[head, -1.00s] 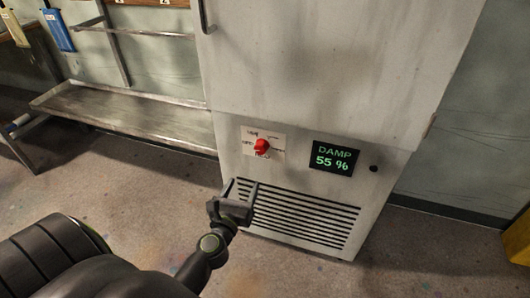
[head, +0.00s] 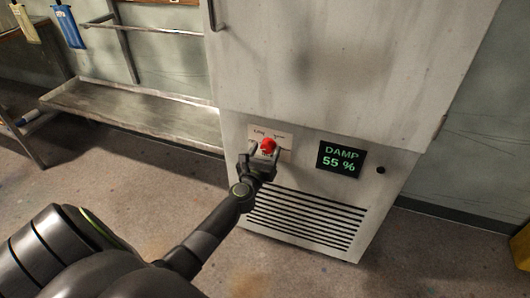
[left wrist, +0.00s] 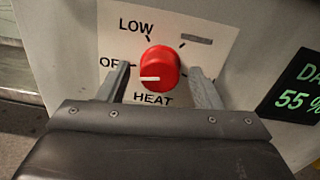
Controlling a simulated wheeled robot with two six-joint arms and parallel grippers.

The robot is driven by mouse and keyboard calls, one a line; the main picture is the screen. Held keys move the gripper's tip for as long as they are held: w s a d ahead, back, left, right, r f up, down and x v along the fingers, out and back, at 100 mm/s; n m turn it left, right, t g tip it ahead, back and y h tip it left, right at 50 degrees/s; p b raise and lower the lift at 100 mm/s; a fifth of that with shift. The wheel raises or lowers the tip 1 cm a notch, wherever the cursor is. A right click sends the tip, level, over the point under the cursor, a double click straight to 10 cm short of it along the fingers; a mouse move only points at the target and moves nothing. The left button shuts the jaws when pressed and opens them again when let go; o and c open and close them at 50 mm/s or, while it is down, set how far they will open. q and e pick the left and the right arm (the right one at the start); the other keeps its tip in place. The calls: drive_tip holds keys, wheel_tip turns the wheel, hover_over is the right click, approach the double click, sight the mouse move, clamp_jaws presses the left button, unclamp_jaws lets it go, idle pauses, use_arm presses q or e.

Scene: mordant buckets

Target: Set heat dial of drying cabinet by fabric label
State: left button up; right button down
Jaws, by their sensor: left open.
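The drying cabinet (head: 300,80) is a tall, worn grey-white unit. Its red heat dial (head: 268,146) sits on a pale label plate on the lower front. In the left wrist view the dial (left wrist: 160,69) has a white pointer line at its lower left, toward the partly covered "OF" mark. "LOW" and "HEAT" are readable; a smudge covers one mark at upper right, and a finger hides the mark at right. My left gripper (head: 265,152) is open, its fingers (left wrist: 162,85) on either side of the dial, contact unclear. No fabric label is clearly identifiable. My right gripper is out of view.
A display (head: 341,160) reading "DAMP 55 %" is right of the dial, with a small black knob (head: 380,170) beside it. Vent slats (head: 305,217) lie below. A metal shelf rack (head: 140,108) stands left. Blue (head: 69,27) and yellowish (head: 25,22) tags hang at upper left.

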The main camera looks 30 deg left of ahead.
use_arm(q)
drive_tip(key=c, duration=1)
